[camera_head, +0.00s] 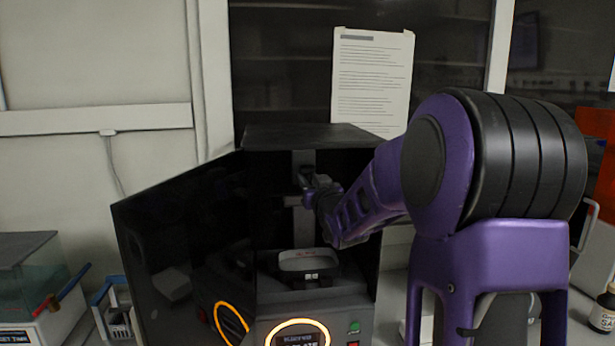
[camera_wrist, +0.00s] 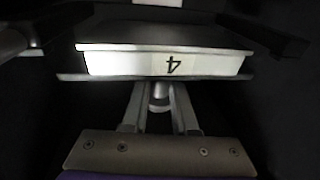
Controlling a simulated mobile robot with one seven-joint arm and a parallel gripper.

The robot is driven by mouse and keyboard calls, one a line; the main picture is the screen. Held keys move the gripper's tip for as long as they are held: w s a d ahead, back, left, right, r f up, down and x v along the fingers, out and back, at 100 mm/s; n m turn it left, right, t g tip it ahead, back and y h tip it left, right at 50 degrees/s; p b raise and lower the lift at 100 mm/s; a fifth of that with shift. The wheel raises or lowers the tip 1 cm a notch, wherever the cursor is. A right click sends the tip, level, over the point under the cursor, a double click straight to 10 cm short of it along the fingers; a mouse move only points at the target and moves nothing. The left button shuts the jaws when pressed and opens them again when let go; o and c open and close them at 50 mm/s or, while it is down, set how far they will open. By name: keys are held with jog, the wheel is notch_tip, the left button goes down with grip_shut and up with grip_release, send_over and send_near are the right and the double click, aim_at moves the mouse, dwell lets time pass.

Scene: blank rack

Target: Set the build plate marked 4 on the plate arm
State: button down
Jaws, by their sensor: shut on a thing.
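The build plate marked 4 (camera_wrist: 110,63) fills the upper middle of the wrist view. Its pale front edge carries an upside-down 4, and its dark top lies roughly level. My gripper (camera_wrist: 160,92) is shut on the plate from its near side. In the head view my gripper (camera_head: 322,192) is inside the open printer, beside the upright column (camera_head: 303,225). The plate arm (camera_head: 307,175) seems to be the dark part on that column; it is small and dim. I cannot tell whether the plate touches it.
The printer (camera_head: 310,137) has its dark door (camera_head: 180,235) swung open to the left. A resin vat (camera_head: 308,262) with a pale rim sits below my gripper. A lit ring (camera_head: 297,324) is on the printer's front. A bottle (camera_head: 603,308) stands at far right.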

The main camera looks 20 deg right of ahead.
jog(key=shift+f, duration=0.7)
jog(key=shift+f+b, duration=0.6)
jog(key=shift+b, duration=0.4)
jog(key=c, duration=0.6)
grip_release()
jog(key=shift+f, duration=0.15)
